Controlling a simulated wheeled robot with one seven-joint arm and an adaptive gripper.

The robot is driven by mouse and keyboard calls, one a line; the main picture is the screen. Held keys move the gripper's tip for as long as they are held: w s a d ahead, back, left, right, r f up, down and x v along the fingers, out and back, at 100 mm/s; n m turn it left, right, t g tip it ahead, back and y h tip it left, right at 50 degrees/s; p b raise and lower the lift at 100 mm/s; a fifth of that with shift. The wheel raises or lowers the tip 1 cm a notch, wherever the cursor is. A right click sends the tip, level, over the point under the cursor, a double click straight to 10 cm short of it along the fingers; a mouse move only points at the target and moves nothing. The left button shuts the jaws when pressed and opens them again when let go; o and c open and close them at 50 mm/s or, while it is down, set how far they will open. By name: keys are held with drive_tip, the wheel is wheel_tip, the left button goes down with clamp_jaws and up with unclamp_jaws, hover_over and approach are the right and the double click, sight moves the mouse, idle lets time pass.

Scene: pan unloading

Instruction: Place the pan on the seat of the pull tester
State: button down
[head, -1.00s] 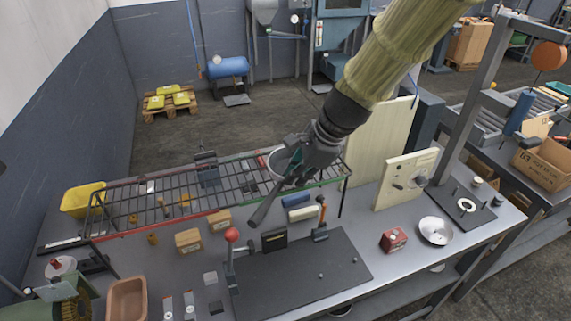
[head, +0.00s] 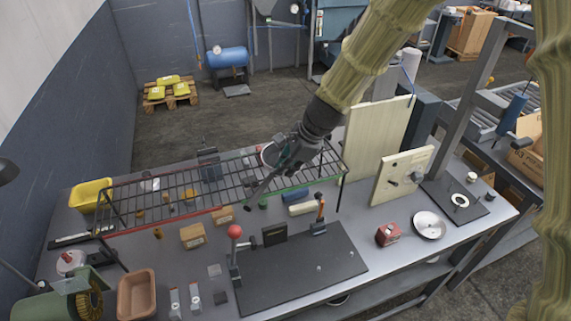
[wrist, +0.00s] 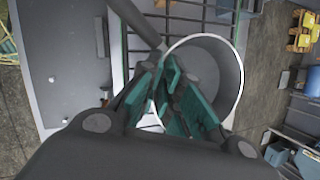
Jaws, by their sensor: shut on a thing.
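The pan (head: 267,154) is a pale metal pan with a dark handle (head: 264,187), over the right part of the wire rack (head: 165,224). My gripper (head: 284,160) is shut on the pan. In the wrist view, the green-padded fingers (wrist: 168,95) meet the near side of the pan (wrist: 220,62), close to the handle (wrist: 137,24); they hide the exact contact. I cannot tell whether the pan touches the rack. A tall grey post with a dark base plate and a white ring (head: 460,200), apparently the pull tester and its seat, stands at the right of the bench.
A red-knobbed lever (head: 235,232) rises beside a dark mat (head: 300,270). Small boxes and a brown tray (head: 137,295) are at left.

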drive_tip(key=shift+s+f, duration=0.15)
drive_tip(key=shift+f, duration=0.15)
drive_tip(key=c, duration=1.6)
unclamp_jaws()
drive_tip(key=shift+r, duration=0.2)
